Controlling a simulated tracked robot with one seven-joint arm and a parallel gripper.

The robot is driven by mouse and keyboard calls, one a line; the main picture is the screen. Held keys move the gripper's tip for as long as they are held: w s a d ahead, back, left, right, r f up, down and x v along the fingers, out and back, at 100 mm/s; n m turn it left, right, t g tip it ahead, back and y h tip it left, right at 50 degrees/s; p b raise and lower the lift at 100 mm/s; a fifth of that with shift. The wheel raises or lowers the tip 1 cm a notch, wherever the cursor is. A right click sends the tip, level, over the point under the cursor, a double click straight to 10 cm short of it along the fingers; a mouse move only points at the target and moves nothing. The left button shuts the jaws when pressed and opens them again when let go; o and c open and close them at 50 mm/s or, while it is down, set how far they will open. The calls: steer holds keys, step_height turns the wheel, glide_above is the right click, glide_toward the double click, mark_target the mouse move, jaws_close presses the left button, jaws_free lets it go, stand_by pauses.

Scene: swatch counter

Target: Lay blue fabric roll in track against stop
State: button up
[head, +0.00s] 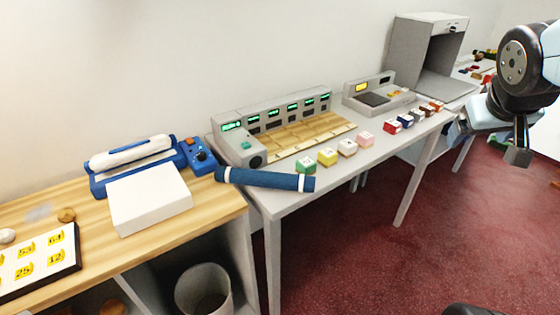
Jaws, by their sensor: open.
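I cannot tell which part is the track or the stop. My gripper (518,150) hangs at the far right over the red floor, open and empty, far from the roll.
A row of coloured cubes, including a green one (306,165), lines the table's front edge right of the roll. A wooden counter at left holds a white box (150,200), a blue roll holder (95,183) and a blue control box (200,158). A grey booth (405,50) stands behind.

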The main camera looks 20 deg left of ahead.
steer(key=w+a+f+n+t+y, duration=0.15)
steer(key=w+a+f+n, duration=0.3)
steer(key=w, duration=0.65)
steer(key=n+g+y, duration=0.7)
steer(key=n+y, duration=0.3)
steer(key=y, duration=0.2)
glide_toward(273, 175)
steer(key=d, duration=0.1)
steer(key=d+r, duration=0.1)
steer(key=d, duration=0.1)
steer(key=shift+w+d, duration=0.2)
steer(key=shift+d, duration=0.15)
steer(key=shift+y, duration=0.35)
steer(key=shift+s+x, duration=0.2)
steer(key=shift+x, duration=3.4)
steer(key=shift+s+x, duration=0.15)
steer(key=shift+x, duration=3.4)
steer(key=shift+a+r, duration=0.1)
steer(key=shift+c, duration=0.2)
